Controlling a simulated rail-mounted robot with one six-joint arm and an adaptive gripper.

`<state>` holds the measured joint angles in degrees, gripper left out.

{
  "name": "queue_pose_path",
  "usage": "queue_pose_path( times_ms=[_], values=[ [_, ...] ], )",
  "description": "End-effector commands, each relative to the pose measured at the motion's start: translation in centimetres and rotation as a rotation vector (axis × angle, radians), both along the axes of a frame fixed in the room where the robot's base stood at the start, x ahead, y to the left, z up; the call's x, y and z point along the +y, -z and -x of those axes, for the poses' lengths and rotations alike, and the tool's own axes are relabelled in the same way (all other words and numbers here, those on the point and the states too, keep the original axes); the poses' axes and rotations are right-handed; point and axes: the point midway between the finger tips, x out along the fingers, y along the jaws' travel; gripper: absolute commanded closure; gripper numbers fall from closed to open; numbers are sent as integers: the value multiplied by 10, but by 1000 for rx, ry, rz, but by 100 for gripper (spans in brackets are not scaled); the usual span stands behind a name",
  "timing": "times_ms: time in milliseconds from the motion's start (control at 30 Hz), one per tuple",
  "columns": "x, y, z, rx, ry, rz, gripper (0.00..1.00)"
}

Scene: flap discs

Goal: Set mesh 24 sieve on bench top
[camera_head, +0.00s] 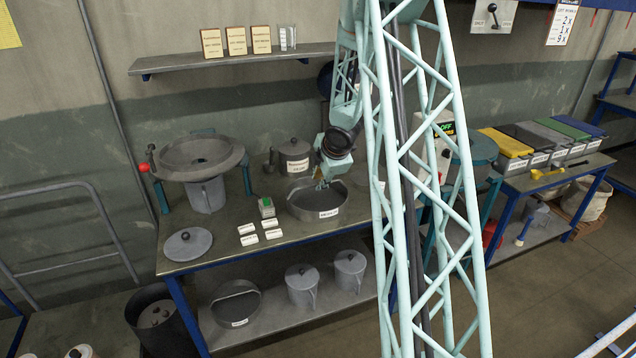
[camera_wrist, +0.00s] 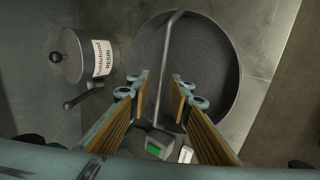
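A round grey sieve (camera_head: 303,208) with a white label, too small to read, appears to rest on the bench top (camera_head: 215,245). The wrist view shows its mesh floor (camera_wrist: 215,75) and a bar handle (camera_wrist: 172,50) across it. My gripper (camera_head: 322,184) is over the sieve, pointing down. In the wrist view its fingers (camera_wrist: 158,88) are apart, with the bar running between them and a gap visible on each side. I cannot tell the exact height of the fingertips. A second labelled sieve (camera_head: 222,308) with a bar handle sits on the lower shelf.
A lidded resin pot (camera_head: 294,157) stands just behind the sieve. A small grey-green device (camera_head: 266,207) and several white tags (camera_head: 248,240) lie to its left. A large dish on a stand (camera_head: 200,155) and a round lid (camera_head: 188,243) are farther left. Lidded cans (camera_head: 301,288) share the lower shelf.

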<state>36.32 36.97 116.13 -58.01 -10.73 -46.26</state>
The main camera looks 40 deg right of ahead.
Motion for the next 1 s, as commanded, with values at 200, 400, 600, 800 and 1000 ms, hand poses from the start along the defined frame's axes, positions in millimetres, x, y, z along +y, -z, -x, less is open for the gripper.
queue_pose_path(
  times_ms=[200, 400, 600, 800, 1000],
  values=[
    [6, -29, 16, -1, -1, 1, 81],
    [11, -51, 30, -1, -2, 1, 81],
    [14, -64, 39, 0, 0, 0, 81],
    [15, -69, 43, -1, -1, 1, 81],
    [16, -69, 43, 0, -1, 1, 81]
  ],
)
